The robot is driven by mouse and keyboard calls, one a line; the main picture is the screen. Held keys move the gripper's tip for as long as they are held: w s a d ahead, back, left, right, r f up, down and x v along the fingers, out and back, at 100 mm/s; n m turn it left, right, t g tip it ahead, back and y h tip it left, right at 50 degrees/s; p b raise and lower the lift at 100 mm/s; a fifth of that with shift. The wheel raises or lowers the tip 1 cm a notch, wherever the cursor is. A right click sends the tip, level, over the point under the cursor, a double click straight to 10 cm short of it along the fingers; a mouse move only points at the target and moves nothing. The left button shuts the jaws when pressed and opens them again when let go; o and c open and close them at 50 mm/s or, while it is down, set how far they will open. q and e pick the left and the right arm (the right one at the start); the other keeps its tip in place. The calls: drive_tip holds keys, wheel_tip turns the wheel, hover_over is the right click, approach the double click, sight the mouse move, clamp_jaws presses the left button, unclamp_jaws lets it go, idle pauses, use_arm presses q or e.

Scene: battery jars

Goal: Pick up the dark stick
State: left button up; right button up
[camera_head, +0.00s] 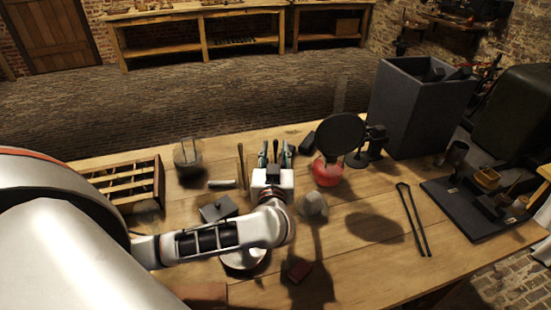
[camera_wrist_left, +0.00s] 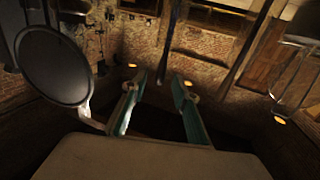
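A thin dark stick (camera_head: 241,166) stands upright or leans at the middle of the wooden table, just left of my left gripper (camera_head: 275,152) in the head view. In the left wrist view, two long thin rods show; one dark rod (camera_wrist_left: 170,42) is above the fingers and another rod (camera_wrist_left: 248,45) slants to its right. I cannot tell which of them is the dark stick. My left gripper (camera_wrist_left: 158,100) has its green-padded fingers apart with nothing between them. It is beside the stick, not around it. My right gripper is not in view.
A glass jar (camera_head: 187,157) stands left of the stick, and a white cylinder (camera_head: 221,184) lies between. A red flask (camera_head: 327,172) and a round black disc (camera_head: 341,134) are right of the gripper. A slatted wooden rack (camera_head: 125,184) is at left. Dark tongs (camera_head: 413,220) lie at right.

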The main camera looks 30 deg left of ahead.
sight(275, 145)
use_arm(q)
drive_tip(key=shift+x, duration=1.55)
drive_tip(key=shift+s, duration=0.1)
clamp_jaws()
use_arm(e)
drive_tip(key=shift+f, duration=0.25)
